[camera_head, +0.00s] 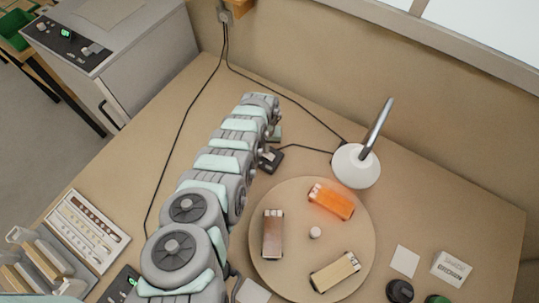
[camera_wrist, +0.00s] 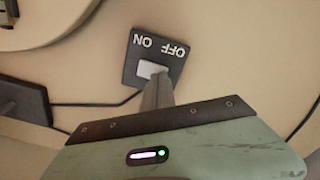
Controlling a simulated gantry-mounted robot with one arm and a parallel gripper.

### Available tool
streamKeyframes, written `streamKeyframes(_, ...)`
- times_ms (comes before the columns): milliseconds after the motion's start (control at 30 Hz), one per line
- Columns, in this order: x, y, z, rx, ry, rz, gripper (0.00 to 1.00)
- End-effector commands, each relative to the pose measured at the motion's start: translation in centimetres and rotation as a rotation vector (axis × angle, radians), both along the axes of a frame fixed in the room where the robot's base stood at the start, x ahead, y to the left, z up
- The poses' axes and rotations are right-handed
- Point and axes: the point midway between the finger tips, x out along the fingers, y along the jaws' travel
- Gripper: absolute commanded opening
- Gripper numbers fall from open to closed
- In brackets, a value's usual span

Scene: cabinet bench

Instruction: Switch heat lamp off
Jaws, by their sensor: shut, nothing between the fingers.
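The heat lamp (camera_head: 356,166) has a white shade and a silver stem, and stands behind the round turntable (camera_head: 262,262). An orange glow lies on the block (camera_head: 331,201) beside its shade. A dark switch box (camera_head: 271,160) sits left of the lamp on a black cable. In the wrist view the switch box (camera_wrist: 132,50) carries upside-down ON and OFF labels and a pale rocker (camera_wrist: 150,69). My gripper (camera_wrist: 156,82) is shut and empty, its fingertips over or against the rocker's near edge. Contact and the rocker's tilt cannot be told.
The turntable also holds a brown block (camera_head: 272,234) and a cream block (camera_head: 335,271). Black cables run over the bench. A dark block (camera_wrist: 22,101) lies left of the switch in the wrist view. A card (camera_head: 405,261) and small box (camera_head: 451,268) lie at right.

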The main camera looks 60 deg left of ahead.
Motion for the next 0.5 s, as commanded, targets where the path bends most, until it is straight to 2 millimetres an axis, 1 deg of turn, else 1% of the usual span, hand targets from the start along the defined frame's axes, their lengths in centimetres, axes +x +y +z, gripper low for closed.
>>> streamKeyframes(500,0.04,-0.02,-0.86,0.0,0.0,-0.001,0.0)
